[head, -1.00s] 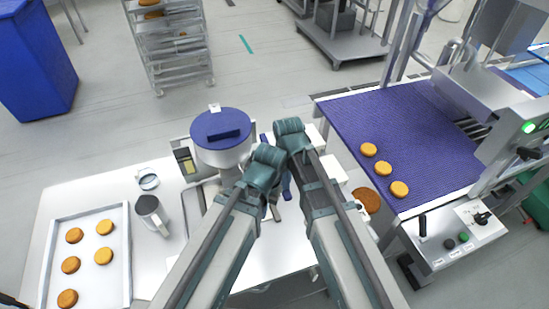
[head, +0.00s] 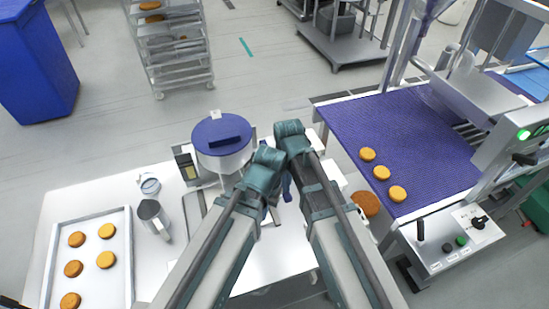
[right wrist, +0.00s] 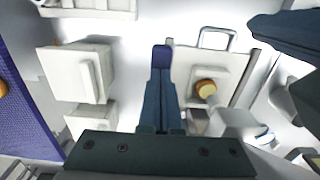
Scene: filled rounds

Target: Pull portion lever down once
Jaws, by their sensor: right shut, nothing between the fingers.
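The portioning machine, a white hopper with a round blue lid (head: 222,132), stands on the white table in the head view. My arm links cover part of its right side. I cannot clearly make out the portion lever. My right gripper (head: 287,190) is low beside the machine, to its right, partly behind my arm links. In the right wrist view its blue fingers (right wrist: 161,75) are together and empty. There, a round orange piece (right wrist: 206,88) shows to the right of the fingers, by white machine parts. I cannot tell whether the fingertips touch anything. My left gripper is not in view.
A tray of orange rounds (head: 128,250), a metal jug (head: 152,214) and a small clear cup (head: 149,184) are at the table's left. On the right, a conveyor (head: 400,130) carries three rounds. White blocks (right wrist: 75,74) lie left of the fingers in the wrist view.

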